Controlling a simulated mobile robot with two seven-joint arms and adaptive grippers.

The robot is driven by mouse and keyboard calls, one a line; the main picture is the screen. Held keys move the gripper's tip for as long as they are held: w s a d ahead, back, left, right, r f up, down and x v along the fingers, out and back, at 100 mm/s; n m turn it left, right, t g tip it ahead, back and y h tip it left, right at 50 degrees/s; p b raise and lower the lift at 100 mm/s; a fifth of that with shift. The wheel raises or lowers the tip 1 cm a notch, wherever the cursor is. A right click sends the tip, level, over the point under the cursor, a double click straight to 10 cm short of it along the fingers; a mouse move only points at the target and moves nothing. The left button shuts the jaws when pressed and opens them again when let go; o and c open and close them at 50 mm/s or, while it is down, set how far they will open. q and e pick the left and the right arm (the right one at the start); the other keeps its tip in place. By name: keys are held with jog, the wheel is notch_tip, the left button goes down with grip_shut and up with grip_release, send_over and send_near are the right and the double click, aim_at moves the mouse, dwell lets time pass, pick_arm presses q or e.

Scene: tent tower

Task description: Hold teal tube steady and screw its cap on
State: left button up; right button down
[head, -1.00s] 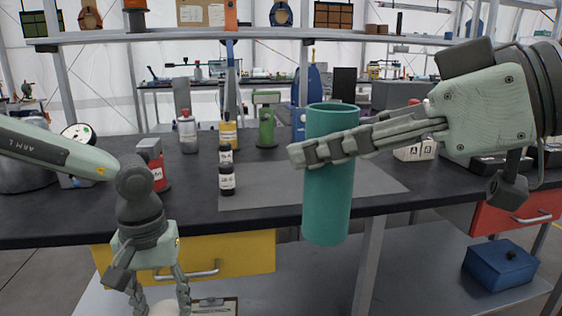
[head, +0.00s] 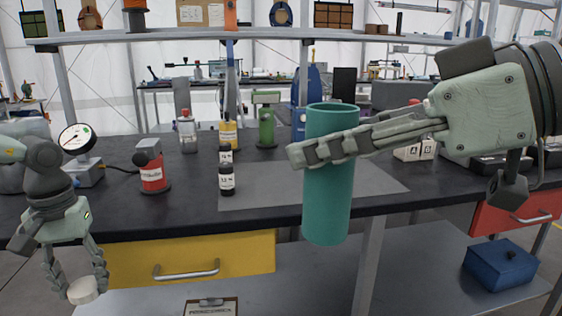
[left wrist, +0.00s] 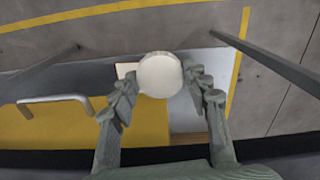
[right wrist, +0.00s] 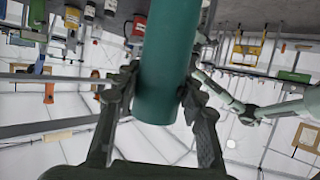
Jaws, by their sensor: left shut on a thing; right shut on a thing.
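The teal tube (head: 328,205) is upright with its open top showing, in front of the bench edge. My right gripper (head: 318,151) is shut on its upper part; in the right wrist view the tube (right wrist: 168,60) sits between both fingers (right wrist: 155,95). A white round cap (head: 83,290) is held between the fingertips of my left gripper (head: 80,284), low at the far left and well apart from the tube. In the left wrist view the cap (left wrist: 160,75) shows its pale flat face between the fingers. The tube's inside bottom is hidden.
The dark bench (head: 120,222) holds a grey mat (head: 270,195), dark bottles (head: 227,179), a red device (head: 152,172) and a gauge (head: 77,140). A yellow drawer (head: 190,258) is below. A blue box (head: 500,267) sits on the lower shelf. Space before the bench between my grippers looks clear.

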pick_arm(q)
jog(key=s+a+r+n, duration=0.1)
jog(key=s+a+n, duration=0.15)
jog(key=a, duration=0.55)
jog(key=s+a+f+n, duration=0.1)
jog(key=s+a+f, duration=0.2)
jog(key=s+f, duration=0.2)
jog(key=shift+s+a+n, duration=0.15)
jog(key=shift+s+n, duration=0.2)
jog(key=shift+f, duration=0.15)
